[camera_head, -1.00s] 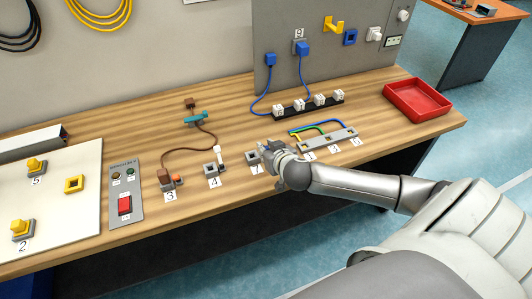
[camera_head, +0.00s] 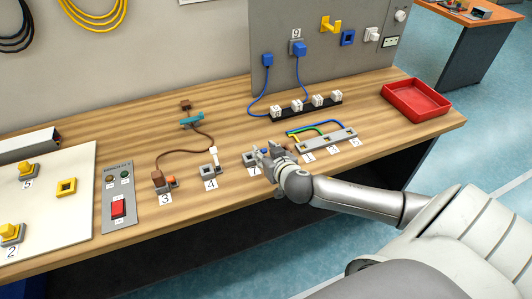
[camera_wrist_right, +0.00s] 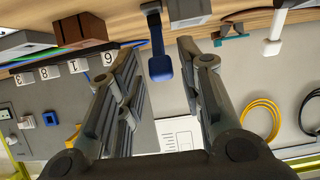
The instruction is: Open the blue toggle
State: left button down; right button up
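The blue toggle (camera_wrist_right: 160,66) hangs from a grey stem in the right wrist view, beside a grey block (camera_wrist_right: 187,12). In the head view its grey base (camera_head: 250,158) is on the bench, and a bit of blue (camera_head: 264,151) shows by my gripper. My right gripper (camera_head: 267,157) is at this base. In the wrist view its fingers (camera_wrist_right: 159,50) are spread apart, with the toggle between them in the picture. I see no contact, and I cannot tell how deep the toggle is between the fingers. My left gripper is not in view.
Left of the base stand a white-tipped toggle (camera_head: 213,156) and a brown plug (camera_head: 158,178). A grey connector strip (camera_head: 328,146) with coloured wires lies close on the right. A red tray (camera_head: 416,100) sits at the far right. The bench front edge is near.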

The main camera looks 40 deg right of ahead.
dwell(0.3)
jog(key=v, duration=1.2)
dwell(0.4)
